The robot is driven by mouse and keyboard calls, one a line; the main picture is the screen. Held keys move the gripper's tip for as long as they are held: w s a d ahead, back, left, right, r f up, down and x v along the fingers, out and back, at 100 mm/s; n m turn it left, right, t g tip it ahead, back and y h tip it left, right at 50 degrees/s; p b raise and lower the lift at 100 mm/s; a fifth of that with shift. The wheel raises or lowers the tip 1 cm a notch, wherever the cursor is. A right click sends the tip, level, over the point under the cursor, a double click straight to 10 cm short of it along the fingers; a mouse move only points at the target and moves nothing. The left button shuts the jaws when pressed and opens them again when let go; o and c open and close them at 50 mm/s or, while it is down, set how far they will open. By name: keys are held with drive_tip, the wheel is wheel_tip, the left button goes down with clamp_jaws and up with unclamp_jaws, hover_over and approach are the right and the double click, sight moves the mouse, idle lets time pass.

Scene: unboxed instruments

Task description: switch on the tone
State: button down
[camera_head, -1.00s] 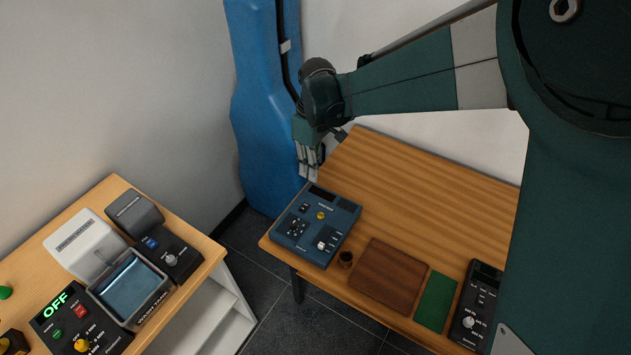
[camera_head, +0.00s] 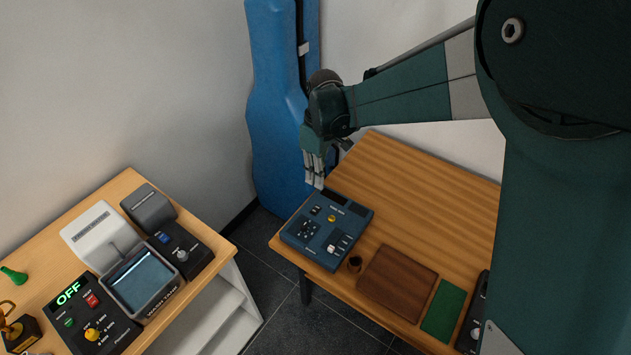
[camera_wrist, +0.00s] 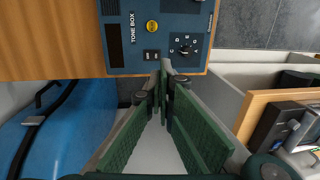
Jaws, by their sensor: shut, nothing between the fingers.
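The tone box (camera_head: 327,229) is a blue panel device on the wooden table, near its left corner. It has a yellow button (camera_head: 332,218), a dark display strip, small switches and a knob. In the wrist view its label reads TONE BOX, with the yellow button (camera_wrist: 152,27), a pair of small dark switches (camera_wrist: 151,55) and a rotary knob (camera_wrist: 185,49) marked with letters. My gripper (camera_head: 315,184) is shut and empty, pointing down at the box's far-left edge. In the wrist view its fingertips (camera_wrist: 166,66) lie close to the switches; I cannot tell whether they touch.
A blue instrument case (camera_head: 275,110) stands behind the table. A second table holds a wash tank (camera_head: 143,280) and a panel reading OFF (camera_head: 69,293).

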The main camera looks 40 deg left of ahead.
sight(313, 212)
drive_tip(key=f, duration=0.4)
drive_tip(key=s+f, duration=0.1)
drive_tip(key=f, duration=0.7)
drive_tip(key=shift+s+f+b, duration=0.2)
drive_tip(key=shift+s+b, duration=0.05)
drive_tip(key=shift+b, duration=0.15)
drive_tip(key=shift+f, duration=0.1)
drive_tip(key=shift+s+f+t+b, duration=0.25)
drive_tip(key=shift+f+t+b, duration=0.05)
drive_tip(key=shift+f+b, duration=0.15)
drive_tip(key=shift+r, duration=0.1)
drive_tip(key=shift+w, duration=0.25)
drive_tip(key=shift+w+r, duration=0.25)
drive_tip(key=shift+w, duration=0.3)
drive_tip(key=shift+r, duration=0.2)
